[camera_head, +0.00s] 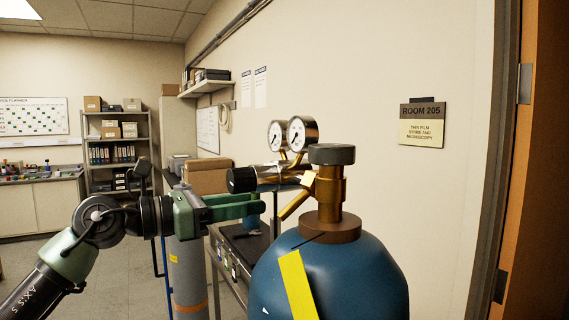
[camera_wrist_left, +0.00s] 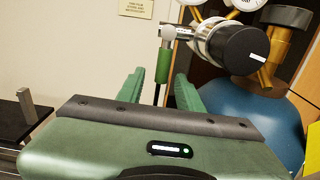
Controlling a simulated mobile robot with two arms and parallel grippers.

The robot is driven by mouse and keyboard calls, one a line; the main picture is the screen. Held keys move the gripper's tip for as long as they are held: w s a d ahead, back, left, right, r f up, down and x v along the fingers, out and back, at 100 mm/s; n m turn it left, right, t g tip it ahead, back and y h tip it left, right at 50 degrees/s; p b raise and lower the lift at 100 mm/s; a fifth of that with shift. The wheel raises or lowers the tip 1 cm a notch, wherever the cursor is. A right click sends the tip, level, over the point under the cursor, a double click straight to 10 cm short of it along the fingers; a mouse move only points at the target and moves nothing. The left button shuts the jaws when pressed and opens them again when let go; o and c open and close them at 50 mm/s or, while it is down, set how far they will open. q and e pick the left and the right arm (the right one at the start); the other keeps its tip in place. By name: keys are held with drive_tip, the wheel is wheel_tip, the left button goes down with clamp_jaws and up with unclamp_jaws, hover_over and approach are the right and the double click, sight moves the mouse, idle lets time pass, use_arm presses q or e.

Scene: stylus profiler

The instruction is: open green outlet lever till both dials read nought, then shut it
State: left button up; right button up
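The green outlet lever (camera_wrist_left: 163,65) hangs down from a silver outlet fitting in the left wrist view. My left gripper (camera_wrist_left: 158,85) is open, with one green finger on each side of the lever; I cannot tell whether either touches it. In the head view my left gripper (camera_head: 250,205) reaches in from the left below the regulator (camera_head: 285,175), and the lever is largely hidden there. Two round white dials, left (camera_head: 276,136) and right (camera_head: 301,134), stand above the regulator. Their needles are too small to read surely. My right gripper is not in view.
A blue gas cylinder (camera_head: 330,280) with a dark top knob (camera_head: 332,154) stands close on the right. A black regulator knob (camera_head: 241,180) juts out just above my left gripper. Behind are a grey cylinder (camera_head: 188,275) and a cart (camera_head: 228,262). Open floor lies left.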

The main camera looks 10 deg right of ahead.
use_arm(q)
drive_tip(key=b+v, duration=0.2)
drive_tip(key=v, duration=0.5)
drive_tip(key=shift+b, duration=0.35)
drive_tip(key=shift+r, duration=0.1)
drive_tip(key=b+v, duration=0.3)
drive_tip(key=v, duration=0.5)
